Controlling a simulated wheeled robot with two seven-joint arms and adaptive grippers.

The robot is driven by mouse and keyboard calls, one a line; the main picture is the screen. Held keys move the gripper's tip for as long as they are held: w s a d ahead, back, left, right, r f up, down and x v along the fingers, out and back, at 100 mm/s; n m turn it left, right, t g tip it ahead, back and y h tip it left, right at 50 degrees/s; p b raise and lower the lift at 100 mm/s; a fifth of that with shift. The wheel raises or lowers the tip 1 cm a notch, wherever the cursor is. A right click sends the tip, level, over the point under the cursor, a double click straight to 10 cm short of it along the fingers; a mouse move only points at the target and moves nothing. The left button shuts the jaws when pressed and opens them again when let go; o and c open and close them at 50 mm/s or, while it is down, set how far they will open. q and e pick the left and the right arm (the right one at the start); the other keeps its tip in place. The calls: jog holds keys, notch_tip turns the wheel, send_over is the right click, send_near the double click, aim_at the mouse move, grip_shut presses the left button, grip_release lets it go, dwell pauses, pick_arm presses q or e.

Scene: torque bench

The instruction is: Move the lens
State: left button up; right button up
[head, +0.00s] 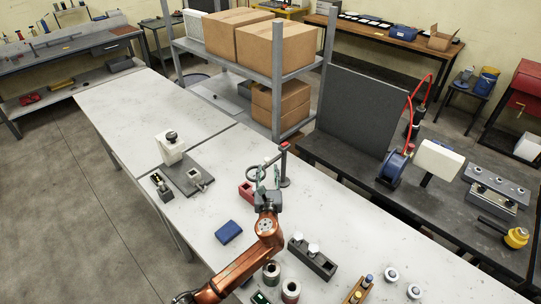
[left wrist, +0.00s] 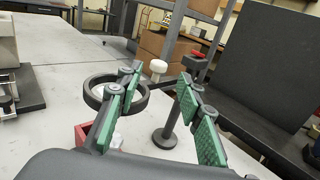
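The lens, seen as a dark ring (head: 251,176), is joined to a dark post stand (head: 285,168) on the white bench. In the left wrist view the ring (left wrist: 88,97) shows partly behind the left finger. The stand's post (left wrist: 172,122) rises from a round base, and a white knob (left wrist: 158,66) shows between the fingertips. My left gripper (head: 268,172) is at the stand, beside the ring. Its green-padded fingers (left wrist: 158,85) are apart with nothing clearly between the pads. Whether a finger touches the ring cannot be told. My right gripper is out of view.
A red box (head: 245,190) sits close to my left gripper. A blue block (head: 229,232), a dark block with white knobs (head: 312,260) and a grey plate fixture (head: 187,178) stand around. A shelf with cartons (head: 274,48) is behind. The bench (head: 130,105) is clear at far left.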

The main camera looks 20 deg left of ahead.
aim_at(267, 161)
pick_arm(q)
jog(key=x, duration=0.3)
jog(key=shift+w+a+r, duration=0.2)
jog(key=shift+w+a, duration=0.1)
jog(key=shift+x, duration=1.1)
jog(key=shift+w+f, duration=0.1)
jog(key=shift+w, duration=0.15)
jog(key=shift+w+a, duration=0.15)
jog(key=c, duration=0.6)
grip_shut()
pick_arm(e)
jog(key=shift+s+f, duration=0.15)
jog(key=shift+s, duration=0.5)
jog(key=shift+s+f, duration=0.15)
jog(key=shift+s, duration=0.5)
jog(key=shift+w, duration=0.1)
